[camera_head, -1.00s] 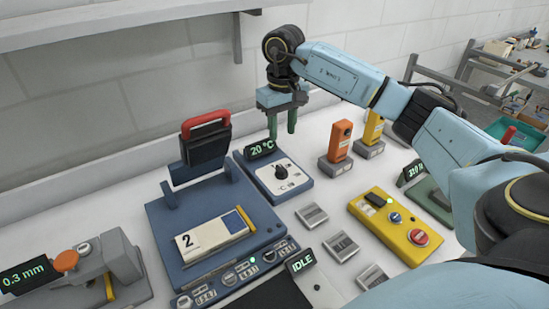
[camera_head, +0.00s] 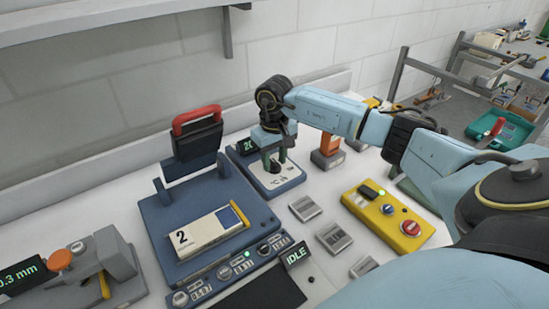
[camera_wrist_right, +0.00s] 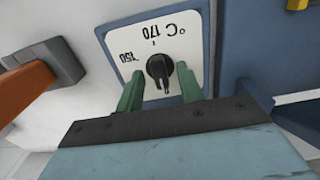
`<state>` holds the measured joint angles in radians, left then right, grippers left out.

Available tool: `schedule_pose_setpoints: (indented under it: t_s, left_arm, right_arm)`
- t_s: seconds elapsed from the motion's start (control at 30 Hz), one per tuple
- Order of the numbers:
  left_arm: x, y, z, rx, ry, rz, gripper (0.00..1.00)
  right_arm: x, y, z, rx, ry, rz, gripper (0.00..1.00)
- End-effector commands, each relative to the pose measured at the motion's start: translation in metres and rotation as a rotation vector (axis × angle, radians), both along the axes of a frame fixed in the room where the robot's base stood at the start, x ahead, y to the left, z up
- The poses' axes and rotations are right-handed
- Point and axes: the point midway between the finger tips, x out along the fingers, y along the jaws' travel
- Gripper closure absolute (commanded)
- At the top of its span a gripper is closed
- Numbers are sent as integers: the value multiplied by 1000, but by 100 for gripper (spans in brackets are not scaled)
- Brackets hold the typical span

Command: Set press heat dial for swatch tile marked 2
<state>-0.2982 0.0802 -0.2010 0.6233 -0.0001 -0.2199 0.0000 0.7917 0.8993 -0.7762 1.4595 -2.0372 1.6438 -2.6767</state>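In the right wrist view the black knob (camera_wrist_right: 159,69) shows with marks 150 and 170 °C. My right gripper (camera_wrist_right: 158,73) is open, its green fingertips on either side of the knob; contact cannot be told. In the head view the right gripper (camera_head: 275,160) hangs over the dial. The white swatch tile marked 2 (camera_head: 203,234) lies on the blue press (camera_head: 155,215). My left gripper is not in view.
The press's upright head with red handle (camera_head: 196,119) stands left of the dial. The dial's green display (camera_head: 247,147) is partly hidden by my arm. An IDLE display (camera_head: 295,255) sits in front.

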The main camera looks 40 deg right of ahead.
Motion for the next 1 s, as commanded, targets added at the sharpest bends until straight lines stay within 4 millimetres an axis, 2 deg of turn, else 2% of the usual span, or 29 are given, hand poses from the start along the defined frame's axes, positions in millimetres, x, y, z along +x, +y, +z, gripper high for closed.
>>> schedule_pose_setpoints:
  t_s: [0.03,0.3,0.67,1.0]
  left_arm:
    - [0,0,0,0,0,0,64]
    - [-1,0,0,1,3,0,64]
    - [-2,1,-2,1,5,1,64]
    - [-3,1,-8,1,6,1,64]
  right_arm:
    - [0,0,0,0,0,0,65]
    - [0,0,0,0,0,0,100]
    - [0,0,0,0,0,-40,100]
    - [0,0,0,0,0,-262,100]
